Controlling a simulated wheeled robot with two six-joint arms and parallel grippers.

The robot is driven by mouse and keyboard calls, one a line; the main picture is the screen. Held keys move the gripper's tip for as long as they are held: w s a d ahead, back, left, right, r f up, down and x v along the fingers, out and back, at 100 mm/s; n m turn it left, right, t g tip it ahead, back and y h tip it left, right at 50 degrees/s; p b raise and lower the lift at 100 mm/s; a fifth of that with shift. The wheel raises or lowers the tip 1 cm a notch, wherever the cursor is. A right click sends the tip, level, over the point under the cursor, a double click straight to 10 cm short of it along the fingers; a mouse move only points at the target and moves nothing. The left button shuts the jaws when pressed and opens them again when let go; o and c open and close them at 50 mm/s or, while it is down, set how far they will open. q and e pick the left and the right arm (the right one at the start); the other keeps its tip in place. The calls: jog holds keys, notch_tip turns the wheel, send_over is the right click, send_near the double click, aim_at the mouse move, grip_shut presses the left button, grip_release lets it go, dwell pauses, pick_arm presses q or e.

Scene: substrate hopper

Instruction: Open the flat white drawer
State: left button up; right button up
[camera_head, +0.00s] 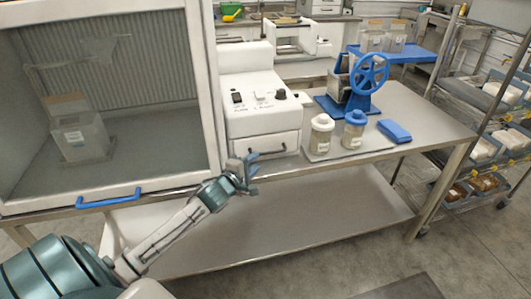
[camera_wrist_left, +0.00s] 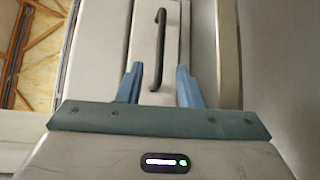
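The flat white drawer (camera_head: 259,153) is in the lower front of a white machine (camera_head: 257,95) in the head view and looks closed. Its dark bar handle (camera_head: 275,152) runs across its front. My left gripper (camera_head: 248,172) is just in front of the drawer's left part, its fingers spread. In the left wrist view the drawer front (camera_wrist_left: 172,40) and handle (camera_wrist_left: 158,48) appear upright, with the handle's end between the open blue fingers (camera_wrist_left: 161,85). I cannot tell whether the fingers touch it. My right gripper is not in view.
A glass-fronted cabinet with a blue handle (camera_head: 108,198) stands close on the left. A lower shelf (camera_head: 280,220) lies beneath the table.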

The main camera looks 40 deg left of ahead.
aim_at(264, 154)
pick_arm(q)
jog(key=w, duration=0.5)
jog(key=w+f, duration=0.1)
jog(key=w, duration=0.2)
jog(key=shift+a+f+p, duration=0.1)
jog(key=shift+a+p, duration=0.15)
jog(key=shift+p, duration=0.15)
jog(key=shift+s, duration=0.1)
grip_shut()
